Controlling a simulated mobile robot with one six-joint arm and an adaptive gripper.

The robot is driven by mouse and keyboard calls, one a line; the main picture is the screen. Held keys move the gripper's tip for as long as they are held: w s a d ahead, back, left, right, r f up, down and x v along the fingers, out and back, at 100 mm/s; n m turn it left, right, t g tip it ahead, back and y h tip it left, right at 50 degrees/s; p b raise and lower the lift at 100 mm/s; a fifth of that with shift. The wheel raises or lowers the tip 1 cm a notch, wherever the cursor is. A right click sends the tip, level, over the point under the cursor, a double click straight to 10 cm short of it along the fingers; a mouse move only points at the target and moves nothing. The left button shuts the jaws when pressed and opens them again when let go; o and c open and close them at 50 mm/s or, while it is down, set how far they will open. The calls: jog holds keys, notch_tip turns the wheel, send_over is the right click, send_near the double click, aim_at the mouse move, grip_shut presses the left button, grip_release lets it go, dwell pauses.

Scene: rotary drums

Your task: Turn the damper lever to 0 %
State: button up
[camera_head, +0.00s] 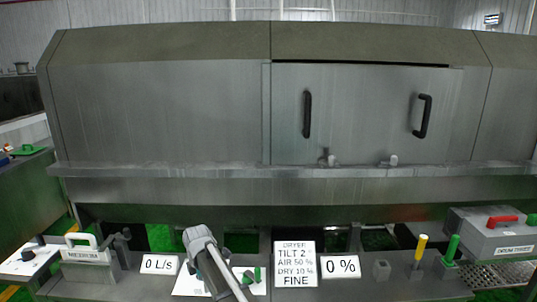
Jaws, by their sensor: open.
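No lever carries a label that I can read as damper, so I cannot tell which one it is. A yellow-topped upright lever (421,246) stands on the front ledge at the right. A green-handled lever (451,249) tilts just right of it. A white display (341,266) reads 0 %; another display (160,265) reads 0 L/s. A card (295,264) between them reads DRYER, TILT 2, AIR 50, DRY 10 %, FINE. A grey arm link of mine rises at the bottom, left of the card. I cannot make out my gripper's fingers.
A large steel drum housing (160,115) with two black door handles fills the back. A grey box (490,238) with a red handle (502,220) stands at the right. A white-handled unit (84,252) stands at the left. Small green and dark parts (248,277) sit beside my arm.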

jog(key=s+d+f+m+b, duration=0.3)
jog(key=s+d+m, duration=0.2)
jog(key=d, duration=0.8)
jog(key=s+d+f+m+b, duration=0.3)
jog(key=s+d+m, duration=0.2)
jog(key=d+m, duration=0.6)
jog(key=s+d+f+m+b, duration=0.3)
jog(key=s+d+m, duration=0.3)
jog(key=d, duration=0.9)
jog(key=m, duration=0.2)
jog(key=shift+f+m, duration=0.2)
jog(key=shift+m, duration=0.1)
